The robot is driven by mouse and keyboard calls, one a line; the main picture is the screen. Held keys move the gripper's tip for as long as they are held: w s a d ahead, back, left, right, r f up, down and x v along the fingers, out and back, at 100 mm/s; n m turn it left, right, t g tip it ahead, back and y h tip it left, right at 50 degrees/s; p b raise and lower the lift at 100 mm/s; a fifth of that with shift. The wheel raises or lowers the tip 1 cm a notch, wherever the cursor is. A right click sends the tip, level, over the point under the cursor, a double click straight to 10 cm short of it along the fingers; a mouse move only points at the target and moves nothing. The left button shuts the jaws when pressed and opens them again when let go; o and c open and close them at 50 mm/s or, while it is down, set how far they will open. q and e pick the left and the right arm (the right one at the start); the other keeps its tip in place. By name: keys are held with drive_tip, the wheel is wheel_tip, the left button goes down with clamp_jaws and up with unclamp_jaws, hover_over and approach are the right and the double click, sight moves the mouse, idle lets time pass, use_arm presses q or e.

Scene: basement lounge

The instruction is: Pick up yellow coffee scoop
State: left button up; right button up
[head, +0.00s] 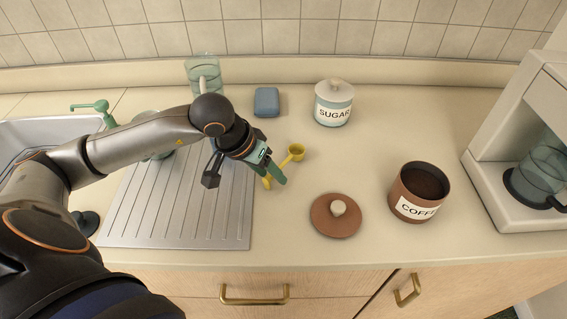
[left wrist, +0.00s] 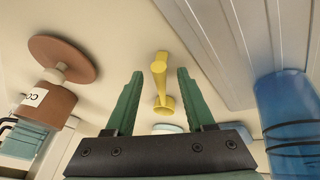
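The yellow coffee scoop (head: 296,152) lies on the counter just right of the ribbed drainboard. In the left wrist view the scoop (left wrist: 159,67) shows between the two green fingers and past their tips. My left gripper (head: 273,175) is over the scoop and overlaps its handle in the head view. In the left wrist view the left gripper (left wrist: 161,74) is open, with a gap on each side of the scoop. Whether the fingers are level with the handle or above it is hard to tell. My right gripper is not in view.
An open brown coffee canister (head: 422,190) and its brown lid (head: 322,222) stand to the right. A sugar jar (head: 333,103) and blue block (head: 266,102) are behind. The metal drainboard (head: 230,232) is left, a coffee machine (head: 487,185) far right.

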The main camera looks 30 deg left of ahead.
use_arm(q)
clamp_jaws()
drive_tip(key=shift+r, duration=0.15)
idle(0.4)
drive_tip(key=shift+r, duration=0.6)
drive_tip(key=s+d+r+b, duration=0.3)
drive_tip(key=s+d+r, duration=0.5)
drive_tip(key=d+r, duration=0.3)
drive_tip(key=shift+s+r+b, duration=0.25)
drive_tip(key=shift+s+b, duration=0.15)
